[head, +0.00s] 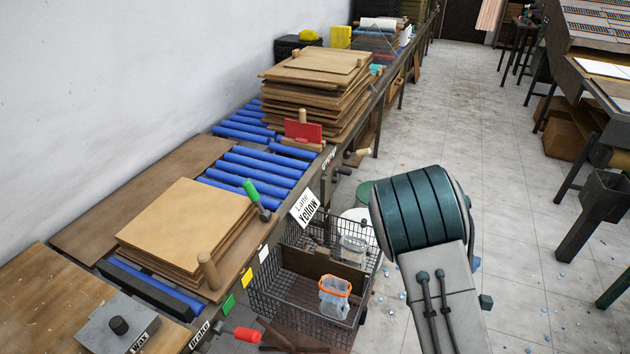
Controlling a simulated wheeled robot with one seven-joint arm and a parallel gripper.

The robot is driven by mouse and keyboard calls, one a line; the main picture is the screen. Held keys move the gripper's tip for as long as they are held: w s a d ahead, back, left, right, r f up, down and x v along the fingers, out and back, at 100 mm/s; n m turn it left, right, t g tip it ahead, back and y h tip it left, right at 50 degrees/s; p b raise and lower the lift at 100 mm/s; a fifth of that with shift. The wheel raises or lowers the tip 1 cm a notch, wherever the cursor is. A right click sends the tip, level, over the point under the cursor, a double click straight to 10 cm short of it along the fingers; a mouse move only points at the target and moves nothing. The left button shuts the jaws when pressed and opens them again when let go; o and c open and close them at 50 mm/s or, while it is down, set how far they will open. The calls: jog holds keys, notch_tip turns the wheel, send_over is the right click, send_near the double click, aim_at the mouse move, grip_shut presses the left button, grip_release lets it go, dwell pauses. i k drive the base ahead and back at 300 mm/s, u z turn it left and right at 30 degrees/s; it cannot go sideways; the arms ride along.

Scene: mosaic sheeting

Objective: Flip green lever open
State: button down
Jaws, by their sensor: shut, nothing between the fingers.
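The green lever (252,193) is at the front edge of the roller bench, between the low stack of boards and the "Lane Yellow" sign. Its green handle points up and leans left, and its short metal shaft runs down to the bench edge. Part of my arm (423,215) shows at the right, with a teal ribbed joint above the floor, apart from the lever. I cannot make out my gripper's fingers in this view.
Low boards (187,225) with a wooden peg lie left of the lever; a taller stack (318,90) stands behind. A red-handled lever (246,334) sticks out at the lower front. A wire basket (290,290) with containers hangs below the bench. The aisle floor (450,110) is mostly clear.

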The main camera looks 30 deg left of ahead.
aim_at(265, 215)
jog(key=u, duration=0.8)
jog(key=i, duration=0.8)
jog(key=u, duration=1.1)
jog(key=i, duration=0.2)
jog(key=u, duration=0.15)
